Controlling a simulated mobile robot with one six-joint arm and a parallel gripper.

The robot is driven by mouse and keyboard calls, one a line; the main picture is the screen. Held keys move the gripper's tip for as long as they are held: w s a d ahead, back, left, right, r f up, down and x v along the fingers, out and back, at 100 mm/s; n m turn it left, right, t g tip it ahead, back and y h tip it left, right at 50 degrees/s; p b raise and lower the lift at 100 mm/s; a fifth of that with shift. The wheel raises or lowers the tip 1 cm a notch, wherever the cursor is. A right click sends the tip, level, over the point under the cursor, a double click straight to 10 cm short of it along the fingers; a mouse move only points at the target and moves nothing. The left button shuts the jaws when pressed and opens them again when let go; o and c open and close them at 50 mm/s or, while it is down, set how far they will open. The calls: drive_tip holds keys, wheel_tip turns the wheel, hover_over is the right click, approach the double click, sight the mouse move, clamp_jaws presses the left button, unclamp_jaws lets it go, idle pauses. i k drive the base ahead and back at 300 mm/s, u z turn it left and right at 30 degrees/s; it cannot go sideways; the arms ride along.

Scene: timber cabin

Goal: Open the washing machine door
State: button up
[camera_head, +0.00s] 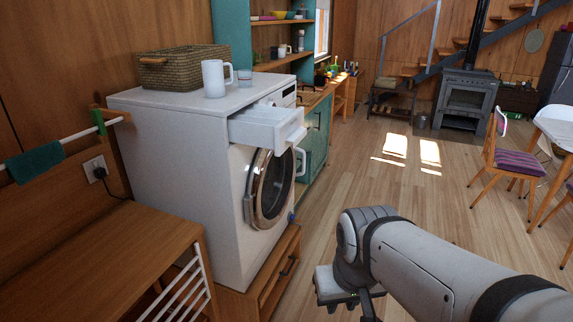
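The white washing machine (175,141) stands on a low wooden base at the left of the head view. Its round door (272,186) has a dark glass and a metallic ring, and sits against the front face. A white handle (301,162) shows at the door's right edge. The detergent drawer (268,128) above the door is pulled out. My gripper (352,312) is at the bottom, in front of and to the right of the machine, apart from the door. Its fingers are mostly cut off by the frame's lower edge.
A wooden bench (95,250) is at the left. The wood floor (440,190) right of the machine is clear. Chairs (508,165) and a table stand farther right.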

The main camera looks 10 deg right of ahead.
sight(255, 216)
drive_tip(key=z, duration=0.65)
drive_tip(key=i, duration=1.9)
drive_tip(key=u, duration=0.3)
